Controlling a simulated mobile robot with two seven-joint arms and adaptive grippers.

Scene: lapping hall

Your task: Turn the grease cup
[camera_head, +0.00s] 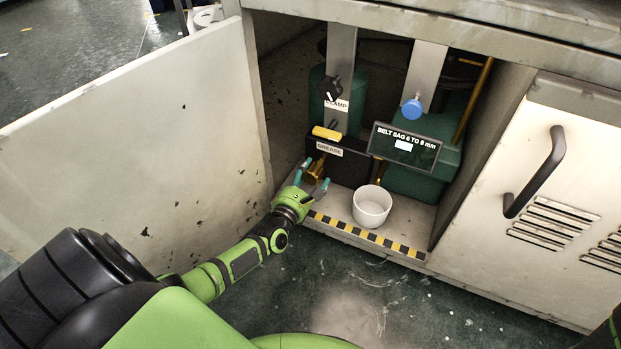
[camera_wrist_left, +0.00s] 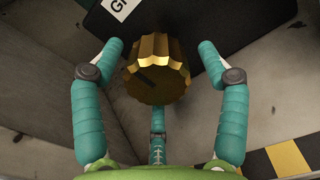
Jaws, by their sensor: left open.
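The grease cup (camera_head: 316,171) is a ribbed brass knob below the "GREASE" label (camera_head: 329,149), inside the open cabinet. In the left wrist view the cup (camera_wrist_left: 157,72) shows its gold ribbed rim and a dark slot-like mark on its face. My left gripper (camera_head: 313,176) is open at the cup. In the left wrist view its teal fingers (camera_wrist_left: 160,48) stand to the left and right of the cup with visible gaps, and a third finger is below it. I cannot tell how deep the fingertips reach along the cup. My right gripper is not in view.
A white bowl (camera_head: 371,206) stands on the cabinet floor to the right, near the striped edge (camera_head: 365,236). Above are a yellow bar (camera_head: 326,133), a black clamp knob (camera_head: 329,88), a blue knob (camera_head: 412,109) and a belt sign (camera_head: 405,146). The open door (camera_head: 140,150) stands left.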

